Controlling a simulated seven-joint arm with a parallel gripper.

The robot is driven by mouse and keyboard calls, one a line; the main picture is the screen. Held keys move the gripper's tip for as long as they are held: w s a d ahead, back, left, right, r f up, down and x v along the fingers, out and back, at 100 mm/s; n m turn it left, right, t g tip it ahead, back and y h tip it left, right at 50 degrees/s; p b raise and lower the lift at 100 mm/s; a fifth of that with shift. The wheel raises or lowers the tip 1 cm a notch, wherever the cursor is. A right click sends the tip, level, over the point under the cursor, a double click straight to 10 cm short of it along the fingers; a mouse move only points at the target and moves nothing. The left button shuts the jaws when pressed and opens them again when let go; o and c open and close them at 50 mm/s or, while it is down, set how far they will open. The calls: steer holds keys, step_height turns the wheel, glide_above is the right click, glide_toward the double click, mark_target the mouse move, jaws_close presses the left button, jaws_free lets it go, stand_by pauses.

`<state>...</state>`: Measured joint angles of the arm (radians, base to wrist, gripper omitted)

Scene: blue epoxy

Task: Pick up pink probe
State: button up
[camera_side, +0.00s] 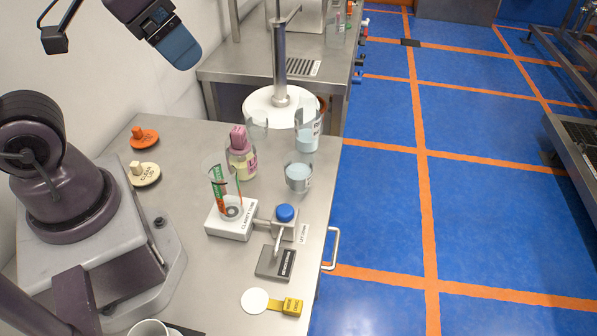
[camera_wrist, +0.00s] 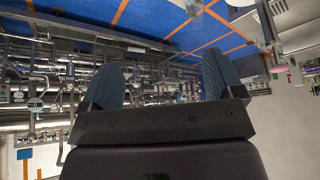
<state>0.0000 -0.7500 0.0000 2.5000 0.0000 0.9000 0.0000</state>
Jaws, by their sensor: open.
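No separate probe is plain to me. Whether this top is the pink probe, I cannot tell. My gripper (camera_side: 182,50) hangs at the upper left of the side view, high above the bench and well away from the bottle. In the wrist view its two blue fingers (camera_wrist: 163,77) are apart with nothing between them.
Near the bottle stand clear beakers (camera_side: 298,176) and a white holder (camera_side: 231,222) with a clear tube. A blue-knobbed fixture (camera_side: 285,213) is beside it. The bench (camera_side: 190,150) is bare between lids and bottle.

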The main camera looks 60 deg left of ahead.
steer(key=c, duration=0.6)
steer(key=shift+o, duration=0.2)
steer(key=m+g, duration=0.6)
steer(key=m, duration=0.3)
glide_above(240, 130)
step_height(240, 130, down, 13)
step_height(240, 130, down, 13)
steer(key=shift+f, duration=0.1)
